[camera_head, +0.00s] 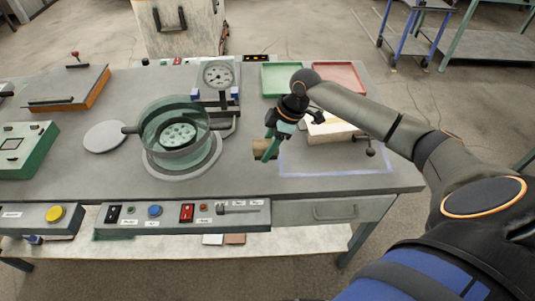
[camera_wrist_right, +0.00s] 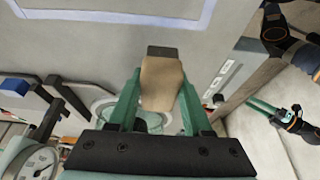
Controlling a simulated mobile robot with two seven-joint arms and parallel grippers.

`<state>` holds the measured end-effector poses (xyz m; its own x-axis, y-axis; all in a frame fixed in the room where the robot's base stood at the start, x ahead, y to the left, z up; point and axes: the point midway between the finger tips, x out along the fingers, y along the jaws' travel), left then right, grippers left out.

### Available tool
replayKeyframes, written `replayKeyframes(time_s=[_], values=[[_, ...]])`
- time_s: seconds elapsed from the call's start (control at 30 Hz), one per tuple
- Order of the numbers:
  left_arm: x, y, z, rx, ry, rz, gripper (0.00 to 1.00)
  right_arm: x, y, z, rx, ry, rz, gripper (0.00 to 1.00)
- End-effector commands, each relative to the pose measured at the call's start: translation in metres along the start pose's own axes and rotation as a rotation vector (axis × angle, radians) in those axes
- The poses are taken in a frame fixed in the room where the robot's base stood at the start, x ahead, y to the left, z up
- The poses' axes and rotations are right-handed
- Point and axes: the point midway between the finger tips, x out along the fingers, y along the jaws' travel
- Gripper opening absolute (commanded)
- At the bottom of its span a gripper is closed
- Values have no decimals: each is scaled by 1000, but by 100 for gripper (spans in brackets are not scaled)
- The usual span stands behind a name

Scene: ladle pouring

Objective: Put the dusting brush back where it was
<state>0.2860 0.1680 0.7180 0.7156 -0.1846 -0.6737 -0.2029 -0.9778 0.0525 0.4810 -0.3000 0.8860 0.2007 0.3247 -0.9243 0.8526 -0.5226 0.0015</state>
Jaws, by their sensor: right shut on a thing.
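My right gripper (camera_head: 268,148), with green fingers, is low over the table's front middle, left of the white-outlined rectangle. It is shut on the dusting brush (camera_head: 260,153); only part of its tan body shows in the head view. In the right wrist view the tan brush (camera_wrist_right: 162,82) with a dark end sits between the green fingers of the right gripper (camera_wrist_right: 160,95). I cannot tell whether the brush touches the table. My left gripper (camera_wrist_right: 265,108) shows only at the right of the right wrist view, away from the brush; its opening is unclear.
A green-grey round pan (camera_head: 172,130) stands left of the gripper, with a dial gauge (camera_head: 218,75) behind it. The white-outlined area (camera_head: 335,175) is bare at its front; a pale block (camera_head: 333,127) lies behind. Green (camera_head: 282,66) and red (camera_head: 338,64) trays are farther back.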

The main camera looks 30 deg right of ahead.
Motion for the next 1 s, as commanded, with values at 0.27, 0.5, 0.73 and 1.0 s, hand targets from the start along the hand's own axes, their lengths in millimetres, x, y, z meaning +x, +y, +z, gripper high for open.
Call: replayKeyframes(time_s=[0.27, 0.5, 0.73, 1.0], values=[[-1, 0, -1, -1, 0, 0, 50, 27, -1, 12, -1, 0, 0, 0], [-1, 0, -1, -1, 0, 0, 50, 29, -1, 12, 0, 1, 0, 0], [-1, 0, -1, -1, 0, 0, 50, 30, -1, 13, 0, 0, 0, 69], [-1, 0, -1, -1, 0, 0, 50, 30, -1, 13, 0, 0, 0, 79]])
